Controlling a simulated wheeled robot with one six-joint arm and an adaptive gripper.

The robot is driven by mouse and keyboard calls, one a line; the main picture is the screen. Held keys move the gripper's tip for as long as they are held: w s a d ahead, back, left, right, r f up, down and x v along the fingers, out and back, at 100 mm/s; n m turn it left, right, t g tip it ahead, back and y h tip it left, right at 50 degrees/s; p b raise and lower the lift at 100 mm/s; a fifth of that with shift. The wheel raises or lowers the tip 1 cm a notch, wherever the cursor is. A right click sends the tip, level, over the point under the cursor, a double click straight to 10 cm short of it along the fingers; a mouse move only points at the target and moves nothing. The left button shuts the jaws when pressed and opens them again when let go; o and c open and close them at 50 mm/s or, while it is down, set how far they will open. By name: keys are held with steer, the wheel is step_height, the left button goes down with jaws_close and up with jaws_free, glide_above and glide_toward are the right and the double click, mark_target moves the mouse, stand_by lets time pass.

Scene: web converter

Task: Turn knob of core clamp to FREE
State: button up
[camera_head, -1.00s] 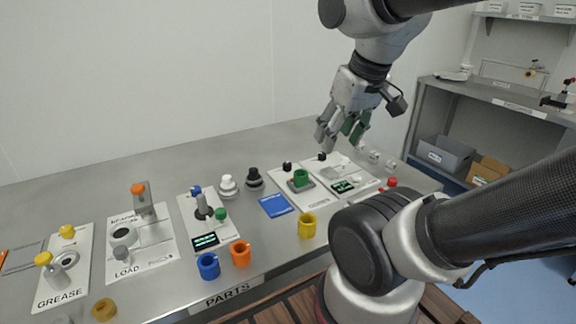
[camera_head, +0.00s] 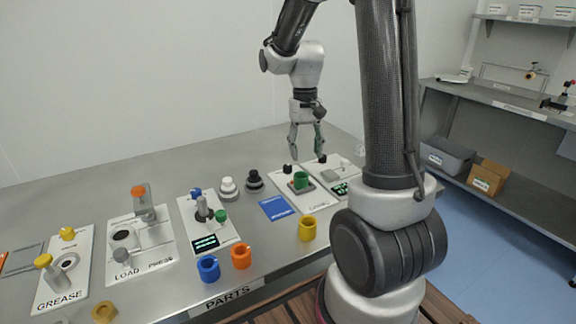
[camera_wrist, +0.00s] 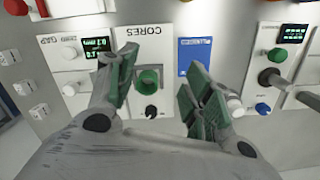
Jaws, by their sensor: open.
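The cores panel (camera_head: 310,206) lies flat on the table and shows upside down in the wrist view (camera_wrist: 158,50). On it stands a green cup (camera_head: 300,180), also in the wrist view (camera_wrist: 148,80). A small black knob (camera_head: 287,169) sits behind the cup, and it shows just below the cup in the wrist view (camera_wrist: 150,111). I cannot read its marks or tell which way it points. My gripper (camera_head: 307,150) hangs fingers down above the panel, open and empty. In the wrist view its fingers (camera_wrist: 160,72) spread either side of cup and knob, apart from both.
Yellow (camera_head: 307,229), orange (camera_head: 241,256) and blue (camera_head: 208,268) cups stand near the front edge.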

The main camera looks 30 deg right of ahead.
mark_target(288, 166)
steer(key=w+f+m, duration=0.1)
steer(key=w+f, duration=0.1)
steer(key=w, duration=0.1)
steer(key=w+d+f+m, duration=0.1)
steer(key=w+f, duration=0.2)
steer(key=w+d+f+m, duration=0.1)
steer(key=w+f+m, duration=0.1)
steer(key=w+f, duration=0.1)
steer(key=shift+w+d, duration=0.25)
steer(key=shift+w, duration=0.2)
steer(key=w+m, duration=0.1)
steer(key=w, duration=0.1)
steer(key=w+m, duration=0.1)
steer(key=w, duration=0.1)
steer(key=w+d+m+t, duration=0.1)
steer(key=w, duration=0.1)
steer(key=shift+r, duration=0.25)
steer(key=shift+w+r+m, duration=0.2)
steer(key=shift+r+m, duration=0.05)
steer(key=shift+m, duration=0.25)
steer(key=shift+f+m, duration=0.3)
steer(key=shift+m, duration=0.2)
step_height(288, 166, down, 7)
steer(key=shift+f, duration=0.15)
steer(key=shift+c, duration=0.4)
steer(key=c, duration=0.9)
